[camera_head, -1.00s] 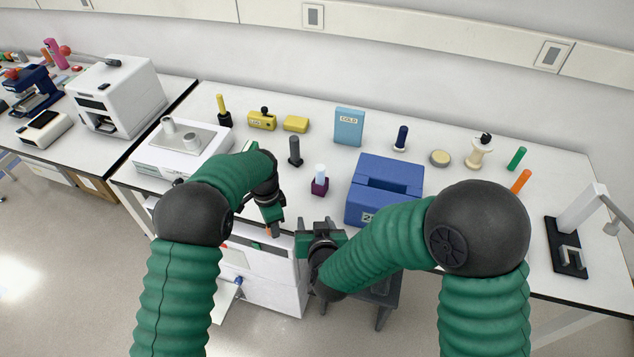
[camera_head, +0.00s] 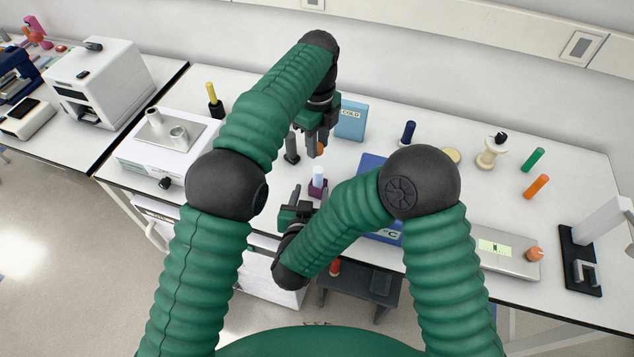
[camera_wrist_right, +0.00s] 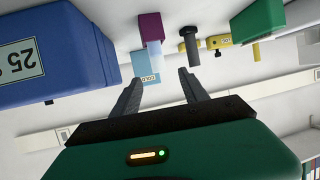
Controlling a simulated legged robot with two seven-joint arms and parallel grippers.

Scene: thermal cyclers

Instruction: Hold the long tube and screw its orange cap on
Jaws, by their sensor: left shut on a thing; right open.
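The pale, light-blue tube (camera_head: 318,176) stands upright in a small purple holder (camera_head: 317,190) near the front of the bench. In the right wrist view, which is upside down, the tube (camera_wrist_right: 155,52) hangs from the purple holder (camera_wrist_right: 150,26), beyond my finger tips. My left gripper (camera_head: 317,150) is shut on the orange cap (camera_head: 320,148), above and slightly behind the tube. The cap is mostly hidden by the fingers. My right gripper (camera_head: 297,195) is open and empty, low in front of the tube and slightly left, not touching it.
A blue box (camera_head: 371,163) marked in °C stands just right of the tube, partly behind my right arm. A dark post (camera_head: 292,150) stands behind left, and a blue COLD block (camera_head: 351,121) behind.

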